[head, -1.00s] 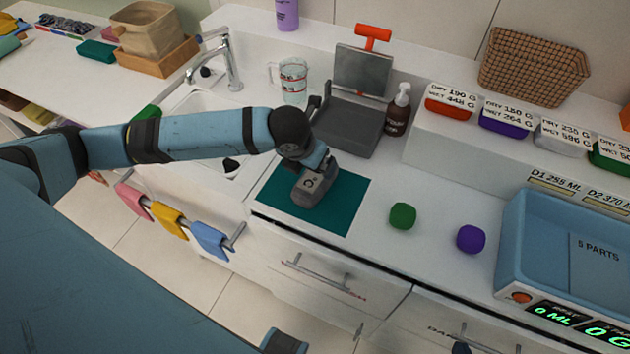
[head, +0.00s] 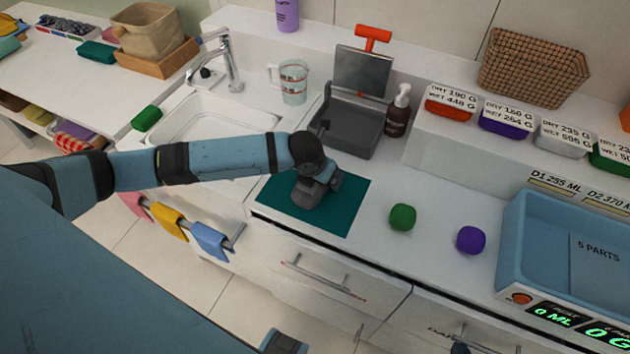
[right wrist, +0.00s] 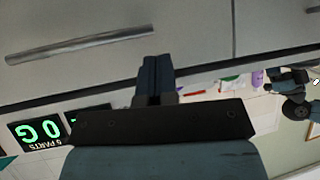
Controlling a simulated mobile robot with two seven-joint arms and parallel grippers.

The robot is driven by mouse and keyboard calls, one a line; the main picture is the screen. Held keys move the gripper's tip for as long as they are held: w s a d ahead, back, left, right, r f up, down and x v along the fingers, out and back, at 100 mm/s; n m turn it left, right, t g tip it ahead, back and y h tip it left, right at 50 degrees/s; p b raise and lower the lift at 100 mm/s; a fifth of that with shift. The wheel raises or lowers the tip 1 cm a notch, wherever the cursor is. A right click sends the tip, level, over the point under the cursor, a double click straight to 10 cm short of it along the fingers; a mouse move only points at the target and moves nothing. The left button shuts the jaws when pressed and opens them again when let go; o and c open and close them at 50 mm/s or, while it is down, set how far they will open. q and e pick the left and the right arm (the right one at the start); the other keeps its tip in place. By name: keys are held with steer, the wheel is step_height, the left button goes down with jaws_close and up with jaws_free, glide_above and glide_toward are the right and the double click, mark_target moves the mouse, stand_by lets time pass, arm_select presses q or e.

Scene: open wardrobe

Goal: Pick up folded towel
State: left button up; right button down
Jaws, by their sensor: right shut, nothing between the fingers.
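Folded cloths (head: 75,132), one red checked, lie on the shelf under the left table. Pink (head: 135,203), yellow (head: 172,227) and blue (head: 210,240) towels hang on a rail in front of the sink. I cannot tell which is the towel meant. My left gripper (head: 310,197) is over the teal mat (head: 345,205); its wrist hides the fingertips. My right gripper (head: 462,347) is low by the drawer fronts, at the bottom edge of the head view. In the right wrist view its fingers (right wrist: 155,72) are together and empty.
A drawer handle (right wrist: 80,44) is near my right gripper in the right wrist view. Green (head: 402,217) and purple (head: 471,240) blocks and a blue scale tray (head: 512,235) stand on the counter right of the mat. The sink (head: 195,130) is behind my left arm.

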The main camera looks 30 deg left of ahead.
arm_select(q)
steer(key=shift+f+p, duration=0.2)
steer(key=shift+p, duration=0.2)
stand_by(0.4)
steer(key=c, duration=1)
